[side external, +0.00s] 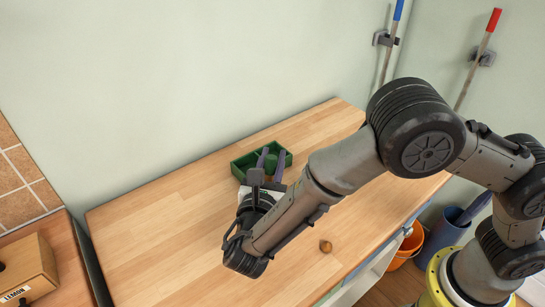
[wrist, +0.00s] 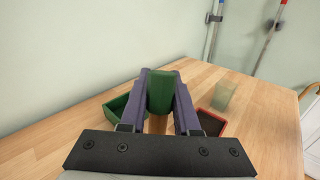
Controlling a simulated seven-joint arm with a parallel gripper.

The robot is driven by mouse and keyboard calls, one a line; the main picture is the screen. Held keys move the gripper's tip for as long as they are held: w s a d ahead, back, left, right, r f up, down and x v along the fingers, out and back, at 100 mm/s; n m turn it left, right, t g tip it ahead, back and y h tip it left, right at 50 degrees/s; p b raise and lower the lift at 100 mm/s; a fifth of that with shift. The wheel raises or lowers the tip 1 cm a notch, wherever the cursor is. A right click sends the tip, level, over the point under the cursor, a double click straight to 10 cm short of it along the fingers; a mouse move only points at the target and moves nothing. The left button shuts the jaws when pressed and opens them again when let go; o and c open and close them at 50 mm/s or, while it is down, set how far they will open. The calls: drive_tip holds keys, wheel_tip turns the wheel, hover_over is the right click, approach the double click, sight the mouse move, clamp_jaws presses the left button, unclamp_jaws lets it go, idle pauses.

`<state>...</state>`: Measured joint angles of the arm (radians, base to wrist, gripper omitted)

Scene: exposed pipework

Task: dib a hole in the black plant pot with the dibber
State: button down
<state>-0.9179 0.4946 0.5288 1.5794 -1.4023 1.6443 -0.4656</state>
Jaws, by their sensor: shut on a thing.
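My gripper (wrist: 163,88) is shut on a green, block-like piece (wrist: 162,92), which looks like the handle of the dibber. A tan strip shows below it between the purple fingers, and I cannot tell if it is the dibber's shaft or the table. In the side view my gripper (side external: 271,157) is over the wooden table, in front of or over a green tray (side external: 240,168). The dibber's tip is hidden. I cannot make out a black plant pot for sure in either view; my arm and gripper cover part of the table.
In the wrist view the green tray (wrist: 116,107) is left of the fingers. A small brown object (side external: 325,246) lies on the table. The table's left side is clear.

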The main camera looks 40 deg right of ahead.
drive_tip(key=shift+f, duration=1.25)
idle(6.8)
